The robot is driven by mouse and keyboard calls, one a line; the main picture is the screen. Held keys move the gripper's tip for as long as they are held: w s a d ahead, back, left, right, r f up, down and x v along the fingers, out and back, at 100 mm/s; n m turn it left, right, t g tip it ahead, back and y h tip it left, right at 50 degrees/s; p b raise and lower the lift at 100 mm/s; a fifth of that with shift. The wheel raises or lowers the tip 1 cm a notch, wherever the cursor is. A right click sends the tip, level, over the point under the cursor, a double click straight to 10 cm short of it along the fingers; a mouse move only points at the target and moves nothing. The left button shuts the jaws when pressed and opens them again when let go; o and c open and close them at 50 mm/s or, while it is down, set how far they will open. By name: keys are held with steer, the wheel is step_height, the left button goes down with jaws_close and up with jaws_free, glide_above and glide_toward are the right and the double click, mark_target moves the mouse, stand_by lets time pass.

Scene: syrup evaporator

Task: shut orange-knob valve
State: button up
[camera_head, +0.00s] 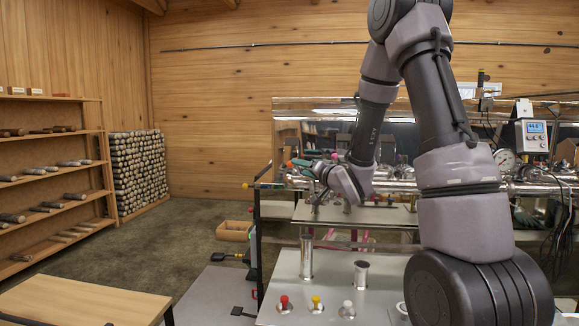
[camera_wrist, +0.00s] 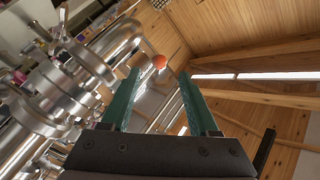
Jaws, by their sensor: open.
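The orange knob (camera_wrist: 159,61) shows in the wrist view as a small round ball near the shiny steel pipework (camera_wrist: 75,85). My gripper (camera_wrist: 159,74) is open, with two green fingers. The knob appears between the fingertips in the picture, at or just past their ends; I cannot tell the exact depth, and no finger visibly touches it. In the head view my gripper (camera_head: 302,166) is at the left end of the evaporator's pipes, and a small orange-red spot there (camera_head: 291,165) looks like the same knob. The valve's lever is not clear.
A steel counter (camera_head: 340,265) in front carries a red knob (camera_head: 284,300), a yellow knob (camera_head: 316,301), a white knob (camera_head: 347,306) and metal cups (camera_head: 306,258).

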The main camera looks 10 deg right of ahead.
mark_target(291, 164)
steer(key=x, duration=0.7)
steer(key=shift+w, duration=0.3)
jaws_close()
steer(key=shift+r, duration=0.1)
stand_by(0.9)
